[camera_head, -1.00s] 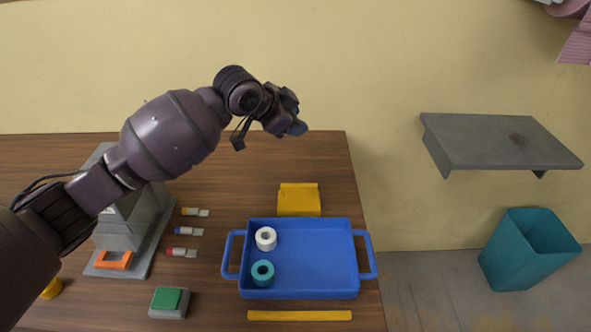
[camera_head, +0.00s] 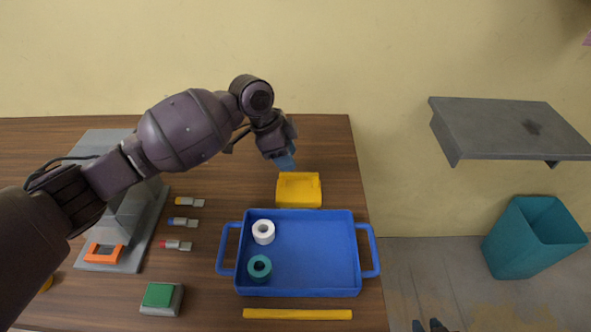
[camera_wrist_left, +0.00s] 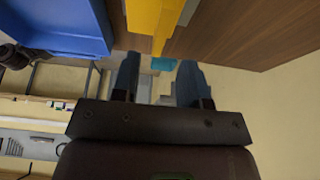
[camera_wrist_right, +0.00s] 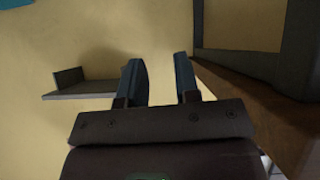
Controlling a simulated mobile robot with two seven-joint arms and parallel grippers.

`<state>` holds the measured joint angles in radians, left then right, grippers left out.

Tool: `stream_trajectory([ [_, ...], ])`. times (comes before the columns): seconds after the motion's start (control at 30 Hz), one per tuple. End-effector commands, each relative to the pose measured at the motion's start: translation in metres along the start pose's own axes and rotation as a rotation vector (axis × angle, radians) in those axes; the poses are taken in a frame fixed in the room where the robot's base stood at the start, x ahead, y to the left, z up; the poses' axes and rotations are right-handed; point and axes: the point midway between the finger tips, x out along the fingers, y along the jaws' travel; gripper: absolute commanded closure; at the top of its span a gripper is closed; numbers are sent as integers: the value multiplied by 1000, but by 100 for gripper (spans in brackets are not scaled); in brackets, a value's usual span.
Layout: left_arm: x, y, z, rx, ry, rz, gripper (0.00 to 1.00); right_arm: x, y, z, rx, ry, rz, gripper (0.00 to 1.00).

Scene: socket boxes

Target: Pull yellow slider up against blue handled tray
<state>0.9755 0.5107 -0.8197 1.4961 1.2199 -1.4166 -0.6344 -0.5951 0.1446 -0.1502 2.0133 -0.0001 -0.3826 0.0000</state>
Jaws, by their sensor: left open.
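The yellow slider (camera_head: 299,191) lies on the table just behind the blue handled tray (camera_head: 310,250). Whether they touch is hard to tell from above. The slider also shows in the left wrist view (camera_wrist_left: 153,18), beside the blue tray (camera_wrist_left: 60,28). My left gripper (camera_head: 284,162) is open and empty, just behind and above the slider's far edge; its fingers (camera_wrist_left: 157,80) stand apart in the left wrist view. My right gripper (camera_wrist_right: 160,80) is open and empty in the right wrist view, away from the slider and tray.
A white ring (camera_head: 263,232) and a teal ring (camera_head: 259,268) sit in the tray. A yellow bar (camera_head: 297,314) lies in front of it. A grey machine (camera_head: 125,225), small coloured pieces and a green button (camera_head: 159,295) are left. A shelf (camera_head: 510,128) and teal bin (camera_head: 535,238) are right.

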Motion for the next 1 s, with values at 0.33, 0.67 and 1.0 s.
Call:
stream_trajectory([
  [0.33, 48, 0, 0, -3, 0, 1, 60, 5, -2, -7, -2, 19, -4, 70],
  [0.67, 54, 0, 0, -2, 0, -1, 60, 6, -2, -6, -2, 16, -4, 70],
  [1.0, 54, 0, 0, -2, 0, -1, 96, 6, -2, -4, -2, 12, -4, 70],
])
